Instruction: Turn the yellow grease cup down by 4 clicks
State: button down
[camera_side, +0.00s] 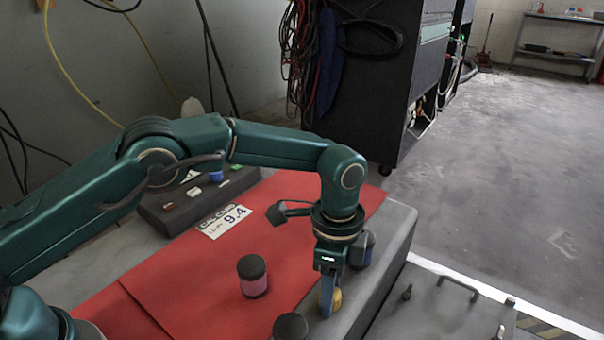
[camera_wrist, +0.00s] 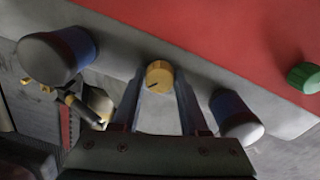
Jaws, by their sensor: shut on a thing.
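The yellow grease cup (camera_side: 337,299) is at the right edge of the red-topped bench, partly hidden by my gripper (camera_side: 327,294) in the side view. In the wrist view the cup (camera_wrist: 160,73) appears as a small round yellow knob with a dark line on its face, pointing toward the lower left. My gripper's fingers (camera_wrist: 157,104) come up on either side of it. My gripper is shut on the yellow cup from above. How far the fingers reach down the cup is hard to see.
Blue-banded posts with grey caps stand on both sides of the cup (camera_wrist: 60,55) (camera_wrist: 237,117). A dark-capped pink cylinder (camera_side: 252,276) stands on the red top. A green knob (camera_wrist: 304,77) shows at right. Open floor is at right.

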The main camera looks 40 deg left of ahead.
dwell(0.5)
jog(key=shift+c, duration=2.1)
grip_release()
jog(key=shift+w+r, duration=0.1)
jog(key=shift+r, duration=2.5)
